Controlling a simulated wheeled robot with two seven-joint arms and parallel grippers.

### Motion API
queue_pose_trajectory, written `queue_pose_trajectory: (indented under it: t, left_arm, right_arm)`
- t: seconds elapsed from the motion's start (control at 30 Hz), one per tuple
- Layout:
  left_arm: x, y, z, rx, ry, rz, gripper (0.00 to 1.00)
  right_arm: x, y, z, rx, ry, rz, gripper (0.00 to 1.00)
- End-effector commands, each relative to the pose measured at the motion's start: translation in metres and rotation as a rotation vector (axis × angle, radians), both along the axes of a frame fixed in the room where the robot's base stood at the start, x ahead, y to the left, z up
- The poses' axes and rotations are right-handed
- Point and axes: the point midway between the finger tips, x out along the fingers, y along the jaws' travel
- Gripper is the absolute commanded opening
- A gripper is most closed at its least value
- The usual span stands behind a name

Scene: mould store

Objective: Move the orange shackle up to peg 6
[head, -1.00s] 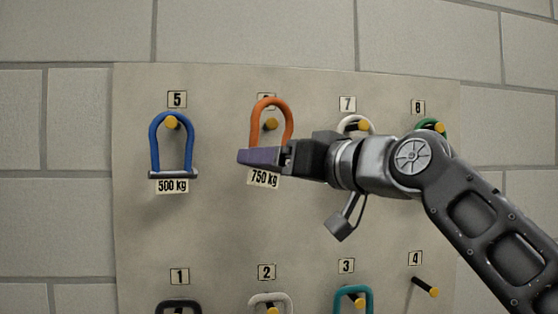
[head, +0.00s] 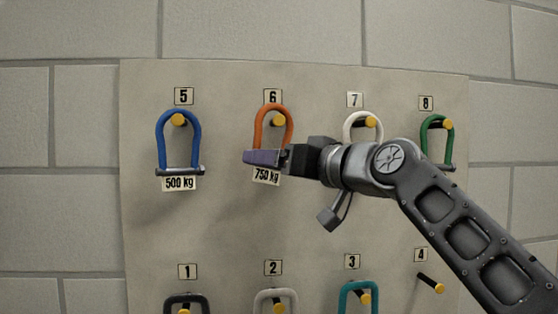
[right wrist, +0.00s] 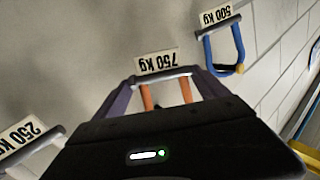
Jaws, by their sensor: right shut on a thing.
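The orange shackle (head: 275,113) is at peg 6 (head: 278,121) on the board, below number plate 6 (head: 273,96). Its bow is up and surrounds the peg's yellow tip in the head view, with a small gap between tip and bow top. I cannot tell whether the bow rests on the peg. My right gripper (head: 264,157) is shut on the shackle's lower end, above its 750 kg tag (head: 267,176). In the right wrist view the shackle's orange legs (right wrist: 185,90) and pin show between the purple fingers (right wrist: 160,88). My left gripper is not in view.
A blue shackle (head: 164,140) hangs on peg 5 to the left. A white shackle (head: 348,127) at peg 7 and a green one (head: 424,135) at peg 8 are to the right, near my arm. Below are dark, pale and teal shackles (head: 345,295); peg 4 (head: 431,284) is bare.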

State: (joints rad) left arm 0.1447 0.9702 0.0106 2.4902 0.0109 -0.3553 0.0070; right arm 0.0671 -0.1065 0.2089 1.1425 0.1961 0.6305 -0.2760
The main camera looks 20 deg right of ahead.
Motion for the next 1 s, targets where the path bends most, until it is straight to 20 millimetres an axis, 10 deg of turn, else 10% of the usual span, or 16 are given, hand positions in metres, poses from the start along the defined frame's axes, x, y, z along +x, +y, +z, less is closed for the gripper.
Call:
queue_pose_trajectory:
  t: [0.93,0.97,1.0]
  left_arm:
    - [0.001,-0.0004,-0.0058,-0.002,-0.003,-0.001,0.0]
    - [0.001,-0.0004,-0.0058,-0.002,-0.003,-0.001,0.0]
    - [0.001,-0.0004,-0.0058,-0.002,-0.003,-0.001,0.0]
  right_arm:
    - [0.008,-0.0018,-0.0082,0.0,-0.002,0.001,0.32]
    - [0.008,-0.0018,-0.0082,0.0,-0.002,0.001,0.86]
    - [0.008,-0.0018,-0.0083,0.001,-0.002,0.001,0.89]
